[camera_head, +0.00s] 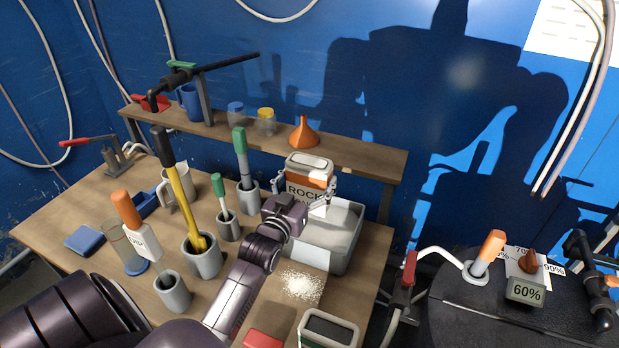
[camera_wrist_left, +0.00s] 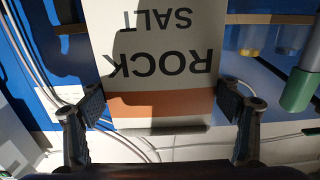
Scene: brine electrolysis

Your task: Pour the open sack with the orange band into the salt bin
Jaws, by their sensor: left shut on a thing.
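The open sack (camera_head: 309,168) is white with an orange band near its top and black ROCK SALT lettering. It looks roughly upright in the head view, with its mouth facing up. My left gripper (camera_head: 302,195) is shut on it, one finger at each side. In the left wrist view the sack (camera_wrist_left: 155,40) fills the middle, its lettering upside down, between the fingers of my left gripper (camera_wrist_left: 160,108). The salt bin (camera_head: 345,258) is a grey open-topped box on the bench. The sack is at its back left edge and hides part of it. My right gripper is not in view.
A white granular pile (camera_head: 300,285) lies on the bench in front of the bin. Grey cups with tools, including a yellow-handled one (camera_head: 186,200), stand left of my forearm. A shelf (camera_head: 370,160) with jars and an orange funnel (camera_head: 303,133) runs behind. A black drum (camera_head: 470,315) stands right.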

